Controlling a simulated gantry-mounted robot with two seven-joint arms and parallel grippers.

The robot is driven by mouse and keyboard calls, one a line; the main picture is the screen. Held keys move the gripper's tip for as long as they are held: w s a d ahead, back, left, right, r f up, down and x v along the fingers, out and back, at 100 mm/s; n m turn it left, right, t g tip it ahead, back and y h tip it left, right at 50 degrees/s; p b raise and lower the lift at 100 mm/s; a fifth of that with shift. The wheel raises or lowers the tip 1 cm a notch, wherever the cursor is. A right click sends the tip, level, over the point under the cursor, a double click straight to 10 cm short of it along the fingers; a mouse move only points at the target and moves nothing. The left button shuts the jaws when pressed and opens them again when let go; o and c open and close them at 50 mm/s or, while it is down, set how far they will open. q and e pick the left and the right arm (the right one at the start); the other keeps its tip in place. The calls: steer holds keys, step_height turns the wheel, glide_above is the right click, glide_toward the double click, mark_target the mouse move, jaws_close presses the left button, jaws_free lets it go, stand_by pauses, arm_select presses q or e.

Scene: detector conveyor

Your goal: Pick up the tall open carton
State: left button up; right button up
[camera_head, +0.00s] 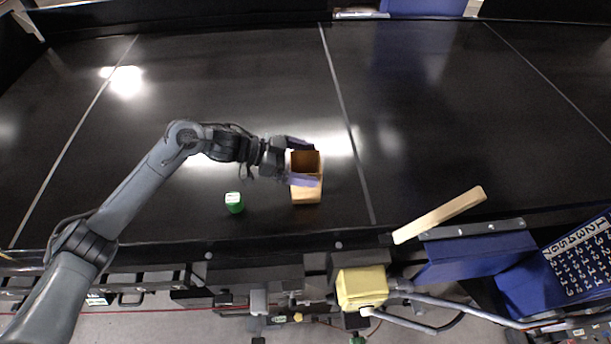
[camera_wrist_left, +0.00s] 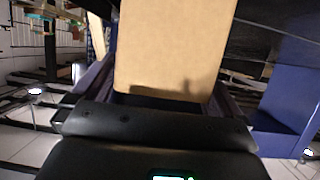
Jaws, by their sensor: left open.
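The tall open carton (camera_head: 306,194) is tan and stands upright on the black conveyor, its open top facing up. My left gripper (camera_head: 304,164) is open at the carton's upper part, with one purple finger at the far side and one across the near side. In the left wrist view the carton's flat tan side (camera_wrist_left: 172,50) fills the middle, between the two fingers of the left gripper (camera_wrist_left: 165,85). Whether the fingers touch the carton cannot be told. My right gripper is not in view.
A small green container (camera_head: 234,203) stands on the conveyor left of the carton. A pale wooden bar (camera_head: 440,215) lies at the conveyor's front edge on the right, near a yellow block (camera_head: 362,287). The belt behind the carton is clear.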

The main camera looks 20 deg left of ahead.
arm_select(q)
steer(key=shift+x, duration=1.05)
steer(key=c, duration=1.1)
steer(key=shift+c, duration=0.3)
steer(key=shift+r, duration=0.2)
